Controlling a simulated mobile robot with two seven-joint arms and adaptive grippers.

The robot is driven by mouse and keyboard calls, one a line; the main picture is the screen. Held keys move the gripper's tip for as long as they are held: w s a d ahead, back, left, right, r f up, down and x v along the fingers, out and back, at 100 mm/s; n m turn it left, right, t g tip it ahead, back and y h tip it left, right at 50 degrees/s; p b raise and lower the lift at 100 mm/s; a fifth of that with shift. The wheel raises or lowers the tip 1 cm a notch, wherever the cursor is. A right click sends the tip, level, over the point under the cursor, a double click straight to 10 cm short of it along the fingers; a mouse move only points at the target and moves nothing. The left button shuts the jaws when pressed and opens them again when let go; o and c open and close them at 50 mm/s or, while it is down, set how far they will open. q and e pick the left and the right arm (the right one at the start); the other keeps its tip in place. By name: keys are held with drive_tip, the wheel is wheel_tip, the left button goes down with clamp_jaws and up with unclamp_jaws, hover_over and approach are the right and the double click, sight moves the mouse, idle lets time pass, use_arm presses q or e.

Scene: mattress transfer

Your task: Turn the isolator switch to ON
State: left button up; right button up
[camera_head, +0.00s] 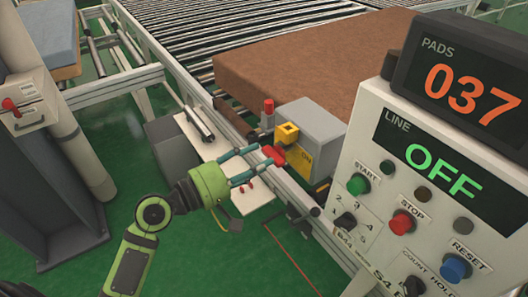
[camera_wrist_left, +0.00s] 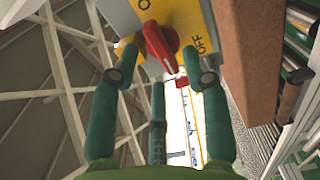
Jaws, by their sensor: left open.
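The isolator switch is a red handle (camera_head: 273,155) on the yellow plate of a grey box (camera_head: 310,130) beside the conveyor. In the left wrist view the red handle (camera_wrist_left: 160,42) sits tilted on the yellow plate (camera_wrist_left: 198,18), with OFF printed to its right and a partly cut-off label starting with O above it. My left gripper (camera_head: 264,157) reaches the handle from the left. Its teal fingers are open, one on each side of the handle's lower end in the wrist view (camera_wrist_left: 158,58). Whether they touch it is unclear. My right gripper is not in view.
A control panel (camera_head: 375,205) with buttons stands at the right; its line display (camera_head: 430,160) reads OFF and its pads counter (camera_head: 460,85) reads 037. A brown mattress (camera_head: 310,65) lies on the roller conveyor (camera_head: 200,35). A white shelf (camera_head: 215,150) is beneath my gripper.

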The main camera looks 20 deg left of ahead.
sight(279, 152)
use_arm(q)
drive_tip(key=shift+x, duration=0.95)
drive_tip(key=shift+w+d, duration=0.1)
drive_tip(key=shift+d, duration=0.05)
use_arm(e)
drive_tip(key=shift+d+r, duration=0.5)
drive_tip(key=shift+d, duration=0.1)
use_arm(q)
drive_tip(key=shift+c, duration=0.4)
clamp_jaws()
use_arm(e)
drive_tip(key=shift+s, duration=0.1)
